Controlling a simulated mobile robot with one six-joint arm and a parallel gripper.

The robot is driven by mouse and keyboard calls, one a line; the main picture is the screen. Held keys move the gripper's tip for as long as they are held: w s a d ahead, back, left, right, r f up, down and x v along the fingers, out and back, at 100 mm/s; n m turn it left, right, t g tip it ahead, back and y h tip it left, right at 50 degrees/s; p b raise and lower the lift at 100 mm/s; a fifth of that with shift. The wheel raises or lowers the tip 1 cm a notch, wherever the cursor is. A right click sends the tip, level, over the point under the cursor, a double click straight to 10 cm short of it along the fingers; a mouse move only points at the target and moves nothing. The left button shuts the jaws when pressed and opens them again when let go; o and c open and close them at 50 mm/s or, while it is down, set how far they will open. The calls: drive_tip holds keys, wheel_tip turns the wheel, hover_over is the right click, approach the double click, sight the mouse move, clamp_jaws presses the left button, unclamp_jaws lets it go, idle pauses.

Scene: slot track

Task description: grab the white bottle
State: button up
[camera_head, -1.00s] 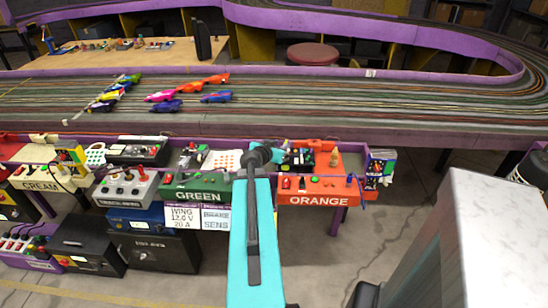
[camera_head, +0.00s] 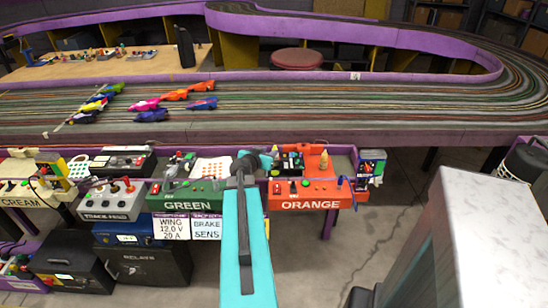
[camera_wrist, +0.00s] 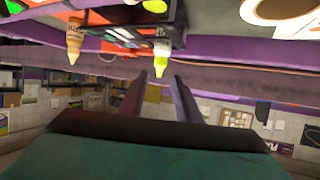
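In the wrist view, which looks upside down, a small pale bottle with a yellow-green tip (camera_wrist: 161,52) shows just beyond my gripper (camera_wrist: 160,77). It looks like the white bottle, but its body is partly cut off by dark equipment. The two fingers are apart with an empty gap, and the bottle's tip lines up with this gap. I cannot tell the distance. In the head view my gripper (camera_head: 262,160) is over the seam between the green and orange stations, and I cannot make out the white bottle there.
A tan bottle (camera_wrist: 74,40) is beside it in the wrist view and stands on the orange station (camera_head: 310,190) in the head view. The green station (camera_head: 185,198) is to the left. The purple-edged track (camera_head: 330,133) runs behind. A pale cabinet (camera_head: 490,240) stands at right front.

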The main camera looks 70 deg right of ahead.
sight(274, 148)
drive_tip(key=shift+p+x, duration=0.75)
drive_tip(key=shift+x, duration=2.65)
drive_tip(key=shift+d, duration=0.1)
drive_tip(key=shift+r+p+x, duration=0.1)
drive_tip(key=shift+p+x, duration=0.4)
drive_tip(key=shift+x, duration=0.2)
drive_tip(key=shift+r+p+x, duration=0.15)
drive_tip(key=shift+p+x, duration=0.3)
drive_tip(key=shift+x, duration=0.3)
drive_tip(key=shift+p+x, duration=0.3)
drive_tip(key=shift+x, duration=0.8)
drive_tip(key=shift+f, duration=0.1)
clamp_jaws()
